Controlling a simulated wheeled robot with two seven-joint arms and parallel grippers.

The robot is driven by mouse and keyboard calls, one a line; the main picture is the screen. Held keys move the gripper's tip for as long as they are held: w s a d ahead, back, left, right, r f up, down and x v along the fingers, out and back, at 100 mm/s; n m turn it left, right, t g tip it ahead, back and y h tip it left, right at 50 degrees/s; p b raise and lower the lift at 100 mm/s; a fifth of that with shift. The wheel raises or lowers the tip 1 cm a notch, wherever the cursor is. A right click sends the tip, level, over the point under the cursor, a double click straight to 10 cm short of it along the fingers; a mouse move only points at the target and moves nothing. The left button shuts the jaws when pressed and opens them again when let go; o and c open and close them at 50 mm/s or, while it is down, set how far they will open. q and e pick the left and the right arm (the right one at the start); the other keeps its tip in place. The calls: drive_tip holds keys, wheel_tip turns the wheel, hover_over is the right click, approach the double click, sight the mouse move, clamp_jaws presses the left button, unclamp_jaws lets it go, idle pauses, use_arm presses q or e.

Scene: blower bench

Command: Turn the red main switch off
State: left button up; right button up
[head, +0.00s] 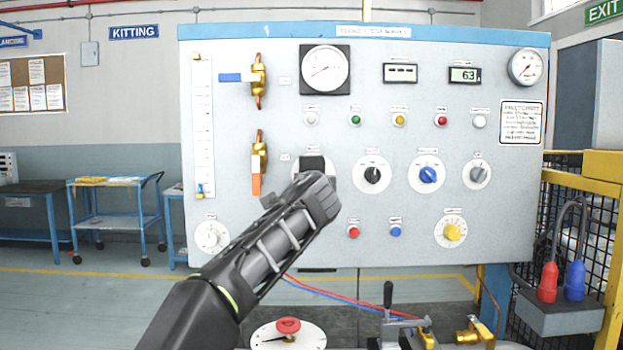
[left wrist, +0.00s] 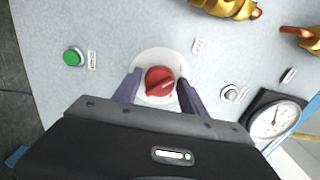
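The red main switch (left wrist: 160,80) is a round red knob with a raised grip bar, on a white round plate (left wrist: 158,57) on the grey panel. In the left wrist view the bar lies slanted. My left gripper (left wrist: 158,84) is open, with one finger on each side of the knob and small gaps visible. In the head view my left gripper (head: 315,190) is in front of the panel and hides the knob; only part of the white plate (head: 298,166) shows around it. My right gripper is not in view.
The test panel (head: 270,205) carries a black knob (head: 373,175), a blue knob (head: 428,175), a grey knob (head: 477,174), gauges and several lamps. An orange-handled valve (head: 257,182) is just left of my gripper.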

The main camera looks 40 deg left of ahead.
use_arm(q)
drive_tip(key=shift+o, duration=1.2)
drive_tip(key=b+v, duration=0.2)
drive_tip(key=v, duration=0.5)
drive_tip(key=shift+s+d+b, duration=0.25)
drive_tip(key=shift+s+b, duration=0.05)
drive_tip(key=shift+b, duration=0.05)
